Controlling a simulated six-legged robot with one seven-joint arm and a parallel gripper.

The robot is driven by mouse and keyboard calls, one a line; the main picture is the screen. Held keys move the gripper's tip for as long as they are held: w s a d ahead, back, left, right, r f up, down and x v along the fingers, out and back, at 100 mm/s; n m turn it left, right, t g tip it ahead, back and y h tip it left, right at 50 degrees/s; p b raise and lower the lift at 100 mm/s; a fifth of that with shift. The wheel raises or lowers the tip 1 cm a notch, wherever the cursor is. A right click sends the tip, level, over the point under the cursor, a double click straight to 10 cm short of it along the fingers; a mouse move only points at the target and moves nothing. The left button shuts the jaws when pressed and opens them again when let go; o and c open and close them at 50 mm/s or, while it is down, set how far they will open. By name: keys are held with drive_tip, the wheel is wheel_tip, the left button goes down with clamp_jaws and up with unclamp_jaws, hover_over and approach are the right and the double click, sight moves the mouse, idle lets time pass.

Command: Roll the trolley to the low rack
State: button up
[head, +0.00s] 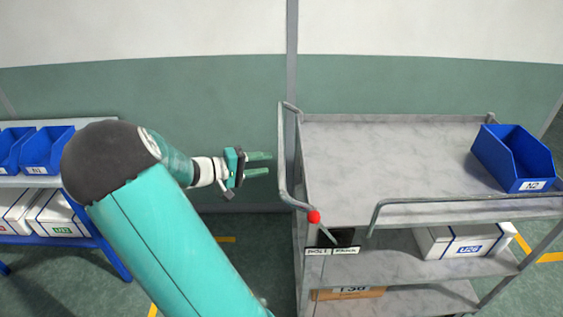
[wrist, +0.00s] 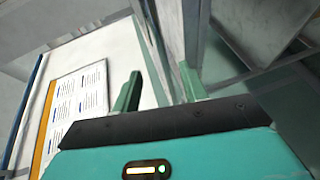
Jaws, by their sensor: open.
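The trolley (head: 400,150) is a grey metal cart with several shelves, filling the right half of the head view. Its push handle (head: 284,160) is a bent bar on its left end, with a red ball (head: 314,217) near the handle's lower front. My gripper (head: 260,163) is open and empty just left of the handle, fingers pointing right, apparently short of the bar. In the wrist view the two green fingers (wrist: 160,90) stand apart with nothing between them. The low rack cannot be identified for certain; a blue-framed rack (head: 85,240) stands at the left.
A blue bin marked N2 (head: 513,158) sits on the trolley's top shelf, and a white box (head: 465,240) lies below. Blue bins (head: 45,150) and white boxes (head: 58,215) fill the left rack. A green and white wall (head: 200,90) closes the back. Yellow lines mark the floor.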

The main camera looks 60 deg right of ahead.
sight(281, 161)
drive_tip(key=x, duration=0.6)
drive_tip(key=shift+s+d, duration=0.25)
drive_tip(key=shift+d, duration=0.05)
drive_tip(key=shift+c, duration=0.4)
clamp_jaws()
